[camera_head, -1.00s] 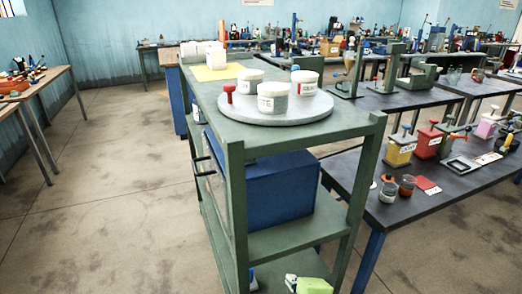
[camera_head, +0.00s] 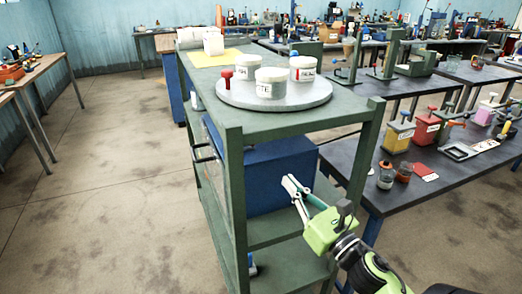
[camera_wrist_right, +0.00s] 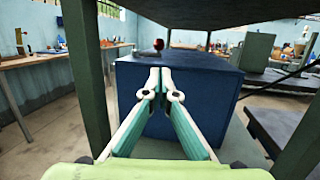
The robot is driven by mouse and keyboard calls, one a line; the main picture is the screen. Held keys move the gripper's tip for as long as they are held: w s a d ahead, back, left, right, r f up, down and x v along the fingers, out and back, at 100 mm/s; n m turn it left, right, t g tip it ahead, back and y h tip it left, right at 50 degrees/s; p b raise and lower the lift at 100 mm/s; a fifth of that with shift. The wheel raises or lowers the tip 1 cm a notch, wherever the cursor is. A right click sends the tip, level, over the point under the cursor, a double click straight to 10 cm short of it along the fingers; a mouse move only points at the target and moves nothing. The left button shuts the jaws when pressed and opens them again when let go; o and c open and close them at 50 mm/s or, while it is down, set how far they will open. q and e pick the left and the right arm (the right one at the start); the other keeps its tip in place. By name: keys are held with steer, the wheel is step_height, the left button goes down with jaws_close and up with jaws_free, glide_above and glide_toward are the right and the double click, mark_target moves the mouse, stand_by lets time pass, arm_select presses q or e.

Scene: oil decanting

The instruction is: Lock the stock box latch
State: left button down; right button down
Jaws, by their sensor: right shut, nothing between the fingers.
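The stock box appears to be the blue box (camera_head: 272,172) on the middle shelf of the green rack. It also fills the middle of the right wrist view (camera_wrist_right: 205,105). A small dark red knob (camera_wrist_right: 158,44) shows at its top edge there; I cannot tell whether it is the latch. My right gripper (camera_head: 289,182) is in front of the box's near face. Its fingertips (camera_wrist_right: 160,78) meet, with nothing between them; whether they touch the box is unclear. A black handle (camera_head: 204,152) is on the rack's left side. My left gripper is out of view.
The green rack (camera_head: 345,106) has posts on both sides of my right gripper. Its top bears a round grey tray (camera_head: 230,96) with white jars (camera_head: 270,83). A dark table (camera_head: 440,168) with several coloured containers stands at right. The floor (camera_head: 110,180) at left is clear.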

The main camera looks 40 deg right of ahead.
mark_target(261, 157)
steer(key=shift+r, duration=0.1)
stand_by(0.3)
steer(key=w+r+p, duration=0.1)
steer(key=w, duration=0.3)
steer(key=w+p, duration=0.2)
steer(key=w, duration=0.3)
steer(key=w+r+p, duration=0.1)
steer(key=w+p, duration=0.1)
steer(key=w, duration=0.2)
steer(key=shift+w+d+r, duration=0.25)
steer(key=shift+w+r, duration=0.05)
steer(key=shift+w, duration=0.05)
steer(key=shift+n+y, duration=0.3)
